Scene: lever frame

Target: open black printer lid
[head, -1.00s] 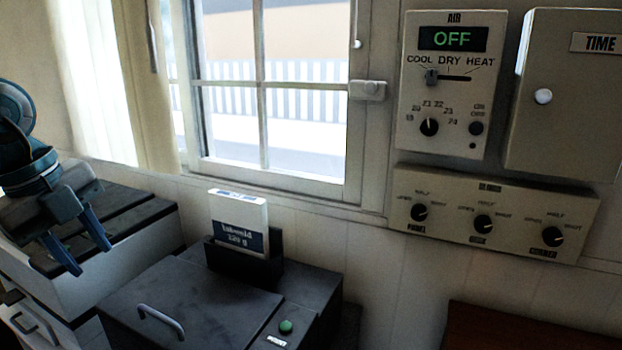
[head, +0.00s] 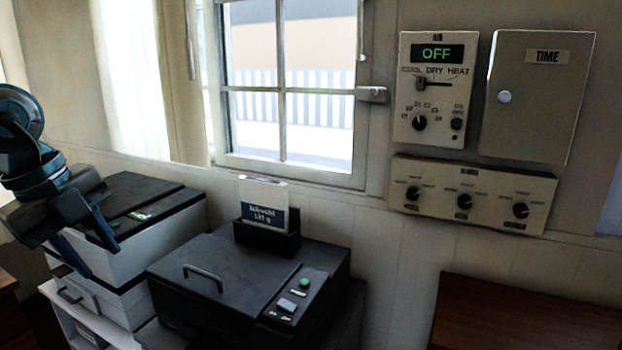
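The black printer (head: 325,273) stands below the window, right of a white machine. Its flat black lid (head: 225,262) is down, with a grey bar handle (head: 203,277) near its front left. A green button and a grey switch are on the panel to the lid's right. My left gripper (head: 97,258) is at the left, in front of the white machine and apart from the lid. Its two fingers are spread, pointing down, with nothing between them. My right gripper is not in view.
A white machine with a dark top (head: 130,212) stands left of the printer. A holder with a white-and-blue packet (head: 264,203) is at the printer's back. A brown table (head: 520,318) is at lower right. Control panels (head: 436,90) hang on the wall.

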